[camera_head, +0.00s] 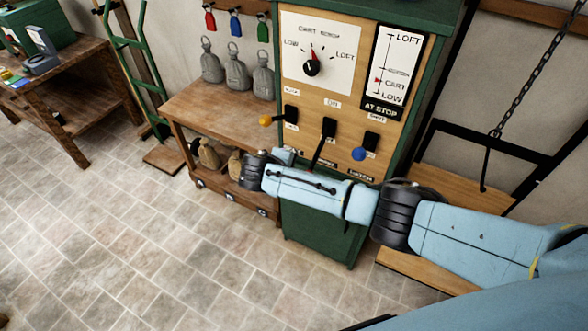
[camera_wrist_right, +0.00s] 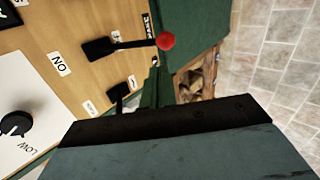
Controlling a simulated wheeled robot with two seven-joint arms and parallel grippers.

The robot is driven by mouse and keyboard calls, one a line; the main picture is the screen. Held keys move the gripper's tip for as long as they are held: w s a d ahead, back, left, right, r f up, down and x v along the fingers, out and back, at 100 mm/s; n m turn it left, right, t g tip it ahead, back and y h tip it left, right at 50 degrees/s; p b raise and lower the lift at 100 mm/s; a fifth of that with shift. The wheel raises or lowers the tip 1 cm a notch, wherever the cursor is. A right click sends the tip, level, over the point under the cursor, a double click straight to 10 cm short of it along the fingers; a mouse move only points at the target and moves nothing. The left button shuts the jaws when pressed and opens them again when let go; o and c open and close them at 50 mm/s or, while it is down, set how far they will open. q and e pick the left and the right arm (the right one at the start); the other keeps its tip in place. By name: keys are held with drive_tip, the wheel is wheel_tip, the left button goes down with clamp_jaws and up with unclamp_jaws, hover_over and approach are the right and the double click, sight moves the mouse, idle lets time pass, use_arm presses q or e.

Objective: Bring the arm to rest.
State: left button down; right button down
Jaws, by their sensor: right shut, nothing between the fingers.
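My right arm reaches in from the right in the head view, its forearm (camera_head: 310,190) crossing in front of the lower control panel (camera_head: 300,110). In that view I cannot make out its fingers. In the right wrist view my right gripper (camera_wrist_right: 170,122) fills the bottom as a dark bar and blue-grey body, shut and empty. Beyond it a lever with a red knob (camera_wrist_right: 165,41) sticks out from the panel, apart from the gripper in the picture. In the head view this middle lever (camera_head: 328,129) points down, its knob hidden behind my forearm. My left gripper is not in view.
The panel has a dial (camera_head: 311,67), a yellow-knobbed lever (camera_head: 266,120), a blue-knobbed lever (camera_head: 359,153) and a gauge (camera_head: 395,65) reading near CART. A wooden bench (camera_head: 225,110) with grey sacks stands left. A chain (camera_head: 525,75) hangs right.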

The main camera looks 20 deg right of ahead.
idle(0.4)
drive_tip(key=s+d+f+m+g+y+b, duration=0.1)
drive_tip(key=s+f+y+b, duration=0.15)
drive_tip(key=s+f, duration=0.7)
drive_tip(key=s+d+f+m+g+y+b, duration=0.1)
drive_tip(key=s+f+b, duration=0.35)
drive_tip(key=f, duration=0.95)
drive_tip(key=s+d+f+g+y+b, duration=0.1)
drive_tip(key=s+f+g+y+b, duration=0.15)
drive_tip(key=s+f, duration=0.7)
drive_tip(key=s+d+f+m+b, duration=0.2)
drive_tip(key=s+f+b, duration=0.2)
drive_tip(key=s+f, duration=0.6)
drive_tip(key=s+d+f+m+b, duration=0.3)
drive_tip(key=s+f, duration=0.7)
drive_tip(key=s, duration=0.8)
drive_tip(key=shift+s+d+y+b, duration=0.15)
drive_tip(key=shift+d+y+b, duration=0.15)
drive_tip(key=shift+b, duration=0.4)
